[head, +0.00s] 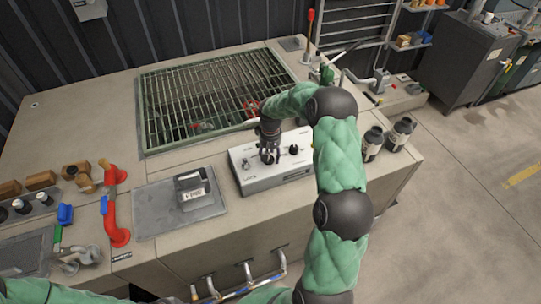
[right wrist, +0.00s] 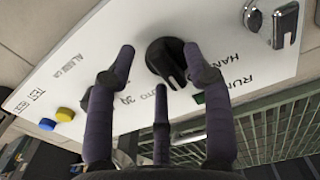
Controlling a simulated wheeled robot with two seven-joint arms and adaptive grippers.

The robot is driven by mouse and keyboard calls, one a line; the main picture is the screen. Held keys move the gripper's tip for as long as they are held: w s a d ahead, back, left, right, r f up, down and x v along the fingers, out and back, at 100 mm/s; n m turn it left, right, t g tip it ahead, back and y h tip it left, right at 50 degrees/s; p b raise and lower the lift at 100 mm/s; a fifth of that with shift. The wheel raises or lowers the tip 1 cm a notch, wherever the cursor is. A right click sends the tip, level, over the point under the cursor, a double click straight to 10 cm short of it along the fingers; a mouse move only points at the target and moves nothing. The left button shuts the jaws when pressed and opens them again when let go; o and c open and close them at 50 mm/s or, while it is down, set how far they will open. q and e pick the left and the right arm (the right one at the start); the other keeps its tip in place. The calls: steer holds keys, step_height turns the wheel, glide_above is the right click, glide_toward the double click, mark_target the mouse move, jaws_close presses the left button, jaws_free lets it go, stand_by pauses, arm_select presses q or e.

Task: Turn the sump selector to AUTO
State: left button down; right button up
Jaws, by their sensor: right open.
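The pale control box (head: 275,182) sits on the concrete top in front of the grate. In the right wrist view its white panel (right wrist: 100,40) carries a black selector knob (right wrist: 165,58), with HAND lettering beside it and other lettering partly hidden by my fingers. The knob's slotted end points to the lower right of that picture. My right gripper (head: 268,150) is over the box; in the wrist view its three dark fingers (right wrist: 160,62) are spread open around the knob area. Contact with the knob cannot be told. My left gripper does not show.
A metal switch (right wrist: 272,22) and yellow (right wrist: 65,114) and blue (right wrist: 47,124) buttons are on the panel. A green-framed grate (head: 200,95) lies behind the box. A grey plate (head: 155,208) and red pipe (head: 115,215) are left; dark bottles (head: 372,143) stand right.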

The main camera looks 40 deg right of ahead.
steer(key=shift+f, duration=0.1)
jaws_close()
steer(key=shift+m, duration=0.3)
steer(key=m, duration=0.2)
steer(key=m+b, duration=0.1)
steer(key=m, duration=0.2)
steer(key=shift+a+m+b, duration=0.3)
steer(key=shift+b, duration=0.1)
steer(key=m, duration=0.2)
steer(key=m+b, duration=0.1)
steer(key=m, duration=0.2)
steer(key=shift+w+a+m, duration=0.1)
steer(key=shift+a+m, duration=0.1)
steer(key=shift+m, duration=0.1)
